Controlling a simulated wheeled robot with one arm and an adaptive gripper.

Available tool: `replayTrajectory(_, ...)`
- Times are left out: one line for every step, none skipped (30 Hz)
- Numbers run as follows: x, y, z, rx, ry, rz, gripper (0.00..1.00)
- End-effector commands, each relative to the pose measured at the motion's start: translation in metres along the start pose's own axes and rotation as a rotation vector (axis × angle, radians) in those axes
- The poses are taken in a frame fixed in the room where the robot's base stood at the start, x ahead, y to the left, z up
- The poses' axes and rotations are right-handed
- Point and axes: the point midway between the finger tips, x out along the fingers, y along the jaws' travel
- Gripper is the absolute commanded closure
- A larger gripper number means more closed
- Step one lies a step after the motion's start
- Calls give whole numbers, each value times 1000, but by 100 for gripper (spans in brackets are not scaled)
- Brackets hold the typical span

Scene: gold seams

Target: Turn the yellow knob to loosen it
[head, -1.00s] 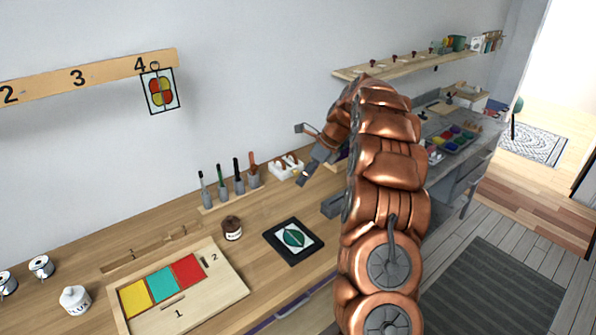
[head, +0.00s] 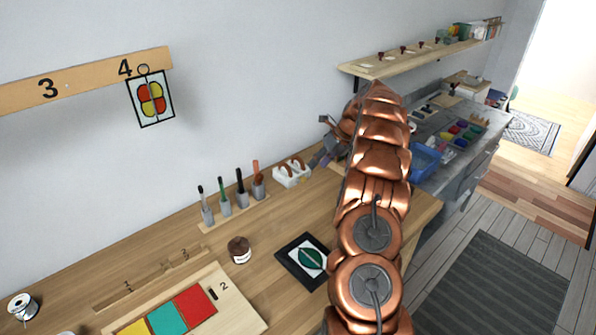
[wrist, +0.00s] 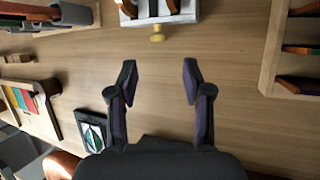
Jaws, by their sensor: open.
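The yellow knob (wrist: 157,34) sticks out from the near side of a white block (wrist: 160,14) at the top of the wrist view. The same white block, with brown curved parts on it, stands on the bench in the head view (head: 292,174); the knob cannot be made out there. My gripper (wrist: 159,68) is open and empty, its two fingers spread apart. The knob lies beyond the fingertips, roughly in line with the gap between them, and they do not touch it. In the head view my arm hides most of the gripper (head: 325,148).
Left of the white block is a rack of several upright tools (head: 232,195). A brown jar (head: 239,249) and a dark-framed leaf tile (head: 306,259) lie nearer. A wooden tray (wrist: 284,45) stands at the right in the wrist view.

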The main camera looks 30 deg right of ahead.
Motion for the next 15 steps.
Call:
replayTrajectory(1, 0, 0, 1, 1, 1, 50)
replayTrajectory(3, 1, 0, 0, 2, 1, 50)
replayTrajectory(5, 2, 1, -2, 3, 3, 50)
replayTrajectory(8, 3, 2, -3, 4, 4, 50)
replayTrajectory(10, 4, 2, -4, 5, 5, 50)
replayTrajectory(15, 5, 2, -6, 6, 5, 50)
replayTrajectory(18, 6, 3, -6, 7, 6, 50)
replayTrajectory(22, 6, 3, -7, 7, 6, 50)
replayTrajectory(27, 7, 3, -7, 8, 7, 50)
replayTrajectory(31, 7, 3, -7, 8, 8, 50)
replayTrajectory(35, 8, 3, -8, 9, 9, 50)
replayTrajectory(41, 8, 3, -8, 9, 9, 50)
replayTrajectory(45, 8, 3, -9, 9, 8, 50)
replayTrajectory(50, 7, 3, -9, 8, 6, 50)
replayTrajectory(56, 7, 3, -9, 8, 6, 50)
